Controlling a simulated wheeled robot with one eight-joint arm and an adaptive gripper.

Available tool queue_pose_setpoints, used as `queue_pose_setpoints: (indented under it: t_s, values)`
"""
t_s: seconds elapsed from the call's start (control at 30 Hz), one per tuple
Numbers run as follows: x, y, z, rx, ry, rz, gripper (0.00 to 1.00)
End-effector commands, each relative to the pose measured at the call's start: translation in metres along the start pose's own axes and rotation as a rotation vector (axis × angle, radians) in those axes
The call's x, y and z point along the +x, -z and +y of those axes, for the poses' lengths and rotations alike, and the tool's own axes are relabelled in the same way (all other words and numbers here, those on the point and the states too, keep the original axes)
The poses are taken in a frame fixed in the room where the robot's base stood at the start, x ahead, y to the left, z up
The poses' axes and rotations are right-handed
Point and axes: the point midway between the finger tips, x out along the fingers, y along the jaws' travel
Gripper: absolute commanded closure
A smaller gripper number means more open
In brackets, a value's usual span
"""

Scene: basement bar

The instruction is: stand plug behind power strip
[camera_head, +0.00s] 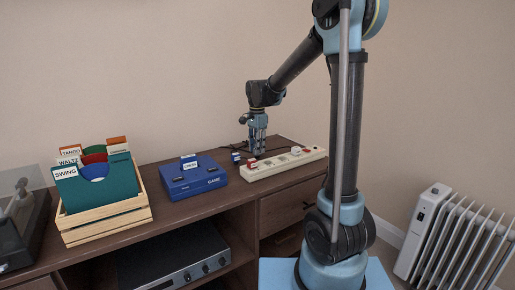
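The cream power strip (284,165) lies along the front right of the brown cabinet top. A small plug with a blue and white label (236,158) is at the left, just behind the strip's left end. A small red and white piece (252,163) is at the strip's left end. A pale round piece (297,150) sits on the strip's right part. My gripper (259,152) points down, over or just behind the strip's left half. It is too small to tell whether its fingers are open or hold anything.
A blue game console (205,181) with a white label lies left of the strip. A wooden crate (108,222) of labelled record sleeves stands further left. Dark cables (276,149) run behind the strip. The wall is close behind.

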Motion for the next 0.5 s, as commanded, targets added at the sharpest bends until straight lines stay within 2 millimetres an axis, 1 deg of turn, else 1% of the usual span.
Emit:
queue_pose_setpoints:
  t_s: [0.03, 0.07, 0.1, 0.37, 0.5]
  values:
    - [-0.0002, 0.0001, -0.0001, 0.0, 0.0, 0.0, 0.64]
    - [-0.0002, 0.0001, -0.0001, 0.0, 0.0, 0.0, 0.58]
    - [-0.0002, 0.0001, 0.0, 0.0, 0.0, 0.0, 0.56]
    - [-0.0003, 0.0002, 0.0, 0.0, 0.0, 0.0, 0.56]
    - [-0.0046, 0.0005, 0.0002, 0.001, 0.0, 0.0, 0.56]
